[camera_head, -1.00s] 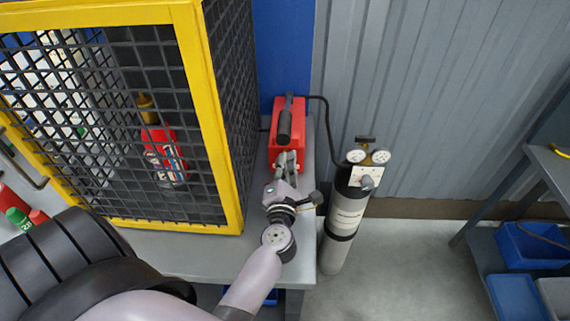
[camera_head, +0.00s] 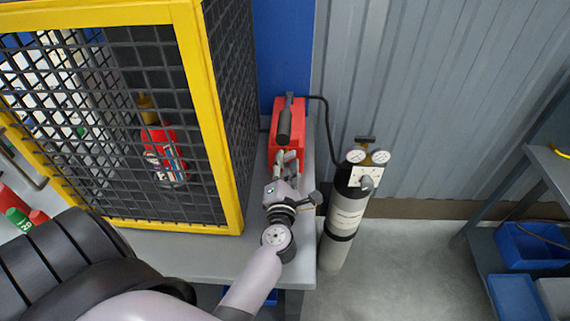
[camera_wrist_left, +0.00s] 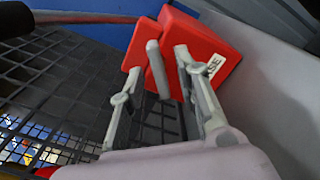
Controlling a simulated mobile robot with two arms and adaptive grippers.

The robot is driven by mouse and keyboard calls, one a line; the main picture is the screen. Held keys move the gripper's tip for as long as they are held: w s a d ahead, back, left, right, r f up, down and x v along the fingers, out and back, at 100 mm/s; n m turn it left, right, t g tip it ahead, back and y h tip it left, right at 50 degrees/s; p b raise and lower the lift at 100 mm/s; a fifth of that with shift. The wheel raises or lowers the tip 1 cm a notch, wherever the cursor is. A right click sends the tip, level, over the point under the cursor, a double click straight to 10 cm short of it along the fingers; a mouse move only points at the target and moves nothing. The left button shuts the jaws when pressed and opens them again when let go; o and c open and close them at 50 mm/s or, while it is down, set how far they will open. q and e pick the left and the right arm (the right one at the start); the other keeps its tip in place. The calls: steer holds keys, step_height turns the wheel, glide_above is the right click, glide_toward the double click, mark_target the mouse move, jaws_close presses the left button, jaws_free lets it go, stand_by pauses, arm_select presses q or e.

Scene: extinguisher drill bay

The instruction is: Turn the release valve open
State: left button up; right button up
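A red unit (camera_head: 288,115) with a black handle (camera_head: 285,122) stands on the grey bench against the blue wall. In the left wrist view the red unit (camera_wrist_left: 213,48) carries a white label (camera_wrist_left: 214,65) ending in "SE". A grey lever (camera_wrist_left: 157,68), seemingly the release valve's, stands out in front of it. My left gripper (camera_head: 287,160) is at the near end of the red unit. In the left wrist view my left gripper (camera_wrist_left: 157,66) is open, with the lever between its fingers and gaps showing on both sides. My right gripper is not seen.
A yellow-framed mesh cage (camera_head: 215,130) holding a red extinguisher (camera_head: 166,155) stands close left of my arm. A gas cylinder (camera_head: 345,215) with gauges (camera_head: 368,156) stands to the right, joined by a black hose (camera_head: 326,115). Shelving with blue bins (camera_head: 530,243) is farther right.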

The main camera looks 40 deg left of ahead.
arm_select(q)
steer(key=shift+s, duration=0.1)
steer(key=v, duration=0.7)
steer(key=shift+s+d, duration=0.15)
stand_by(0.3)
